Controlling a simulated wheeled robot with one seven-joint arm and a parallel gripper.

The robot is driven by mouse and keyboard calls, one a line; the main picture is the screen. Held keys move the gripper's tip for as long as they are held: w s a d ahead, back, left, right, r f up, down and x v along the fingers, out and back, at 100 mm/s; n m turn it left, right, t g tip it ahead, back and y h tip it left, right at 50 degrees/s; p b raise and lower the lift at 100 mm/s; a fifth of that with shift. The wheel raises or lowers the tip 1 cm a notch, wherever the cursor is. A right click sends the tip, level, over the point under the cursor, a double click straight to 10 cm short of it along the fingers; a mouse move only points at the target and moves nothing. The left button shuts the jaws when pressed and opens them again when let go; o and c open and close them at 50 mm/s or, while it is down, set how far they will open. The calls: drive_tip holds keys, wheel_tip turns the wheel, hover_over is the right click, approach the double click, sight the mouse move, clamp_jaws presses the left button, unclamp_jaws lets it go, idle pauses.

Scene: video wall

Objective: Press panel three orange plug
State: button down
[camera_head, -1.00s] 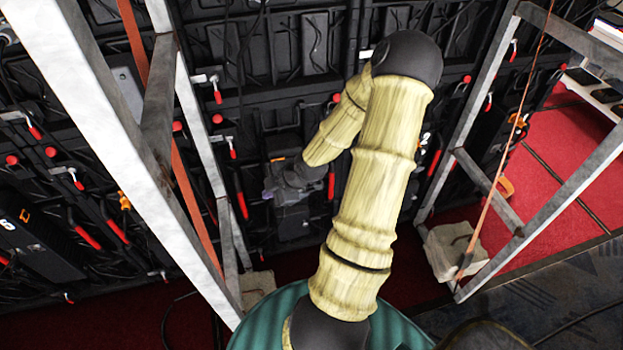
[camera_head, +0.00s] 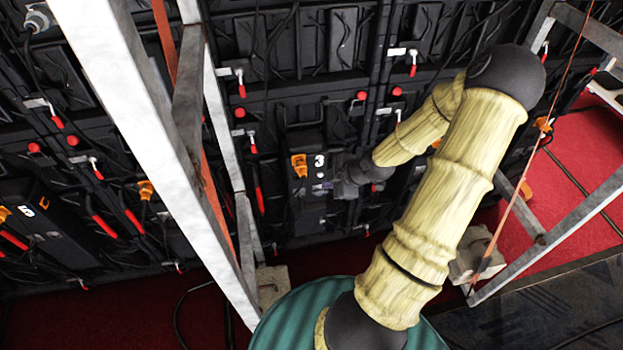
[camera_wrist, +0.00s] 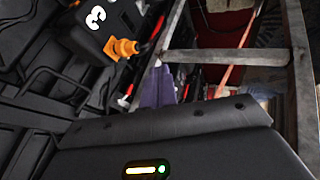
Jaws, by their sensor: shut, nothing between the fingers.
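Panel three (camera_head: 306,190) is a black box on the video wall with a white "3". Its orange plug (camera_head: 299,166) sits upper left on the box, beside the digit, and shows fully in the head view. In the wrist view the orange plug (camera_wrist: 122,48) is at upper left, below the "3". My gripper (camera_head: 345,187) is right of the plug in the head view, near the box's right edge and apart from the plug. Its purplish fingers (camera_wrist: 158,86) show in the wrist view, closed and empty. Whether they touch the box cannot be told.
A grey metal frame post (camera_head: 150,130) stands left of panel three, with an orange strap (camera_head: 205,170) behind it. Another frame (camera_head: 580,215) stands at right. Other orange plugs show, one at left (camera_head: 146,190). Red-handled latches and cables cover the wall.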

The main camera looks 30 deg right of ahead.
sight(305, 176)
drive_tip(key=w+a+f, duration=0.1)
drive_tip(key=w+f, duration=0.7)
drive_tip(key=w, duration=0.1)
drive_tip(key=shift+w+p, duration=0.2)
drive_tip(key=shift+p, duration=0.1)
idle(0.3)
drive_tip(key=shift+a, duration=0.1)
drive_tip(key=shift+w+d, duration=0.25)
drive_tip(key=shift+w, duration=0.7)
drive_tip(key=shift+r, duration=0.1)
